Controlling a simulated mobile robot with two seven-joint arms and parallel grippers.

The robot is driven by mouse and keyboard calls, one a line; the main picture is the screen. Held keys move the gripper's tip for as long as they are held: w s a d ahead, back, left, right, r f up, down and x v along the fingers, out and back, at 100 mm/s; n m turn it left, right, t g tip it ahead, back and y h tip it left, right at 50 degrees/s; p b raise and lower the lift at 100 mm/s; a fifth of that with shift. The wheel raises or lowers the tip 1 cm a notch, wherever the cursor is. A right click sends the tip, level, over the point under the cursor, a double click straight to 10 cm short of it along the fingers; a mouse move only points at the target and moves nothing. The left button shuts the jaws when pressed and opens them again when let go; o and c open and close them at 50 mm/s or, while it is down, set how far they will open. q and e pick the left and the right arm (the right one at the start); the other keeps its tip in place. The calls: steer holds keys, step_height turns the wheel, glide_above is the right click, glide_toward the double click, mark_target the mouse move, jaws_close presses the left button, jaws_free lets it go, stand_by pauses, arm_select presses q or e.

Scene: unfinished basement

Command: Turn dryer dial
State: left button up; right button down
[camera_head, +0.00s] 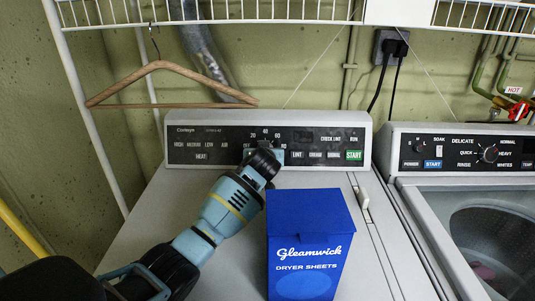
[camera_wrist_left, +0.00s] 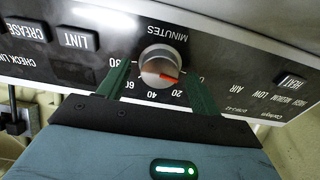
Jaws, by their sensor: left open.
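The dryer dial (camera_wrist_left: 160,62) is a round silver knob with a red pointer, under the word MINUTES in the upside-down left wrist view. Its pointer is toward the 20 mark. My left gripper (camera_head: 265,152) is at the dryer's control panel (camera_head: 215,132) and hides the dial in the head view. In the left wrist view its two green fingers stand on either side of the dial, open. I cannot tell whether they touch it. My right gripper is not in view.
A blue Gleamwick dryer sheets box (camera_head: 308,240) stands on the dryer top, right of my left arm. A washer (camera_head: 395,170) stands at the right. A wooden hanger (camera_head: 160,66) hangs from the white wire shelf (camera_head: 215,22) above the panel's left end.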

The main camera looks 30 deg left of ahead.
arm_select(q)
steer(key=shift+w+r, duration=0.1)
steer(key=c, duration=1)
steer(key=shift+o, duration=0.2)
